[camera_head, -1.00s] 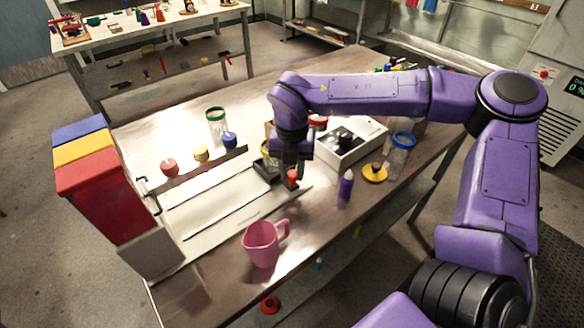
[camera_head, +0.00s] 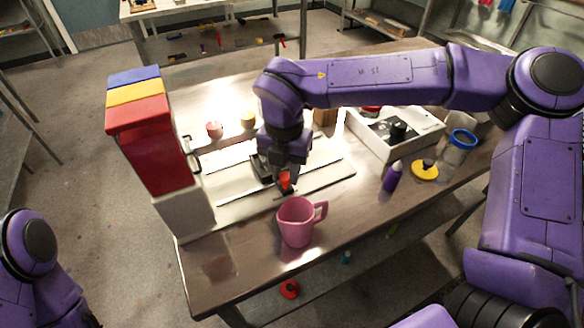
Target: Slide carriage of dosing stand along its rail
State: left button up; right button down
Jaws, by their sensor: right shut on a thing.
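The dosing stand has a pale base (camera_head: 323,177) with dark rail lines and a tower of blue, yellow and red hoppers (camera_head: 140,98) at its left end. The carriage (camera_head: 260,169) is a small dark tray partway along the rail, with a red knob (camera_head: 286,182) at its front. My right gripper (camera_head: 285,172) points down over the carriage and is shut on the red knob. The gripper and wrist hide part of the carriage. My left arm shows at the lower left, with its gripper out of view.
A pink mug (camera_head: 296,224) stands close in front of the base. A purple bottle (camera_head: 392,177), a yellow dish (camera_head: 424,171), a blue-rimmed jar (camera_head: 458,147) and a white box (camera_head: 428,131) stand to the right.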

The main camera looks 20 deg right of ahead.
jog(key=shift+r, duration=0.1)
jog(key=c, duration=0.8)
grip_release()
notch_tip(320, 180, up, 10)
jog(key=shift+r+b, duration=0.25)
jog(key=shift+b, duration=0.15)
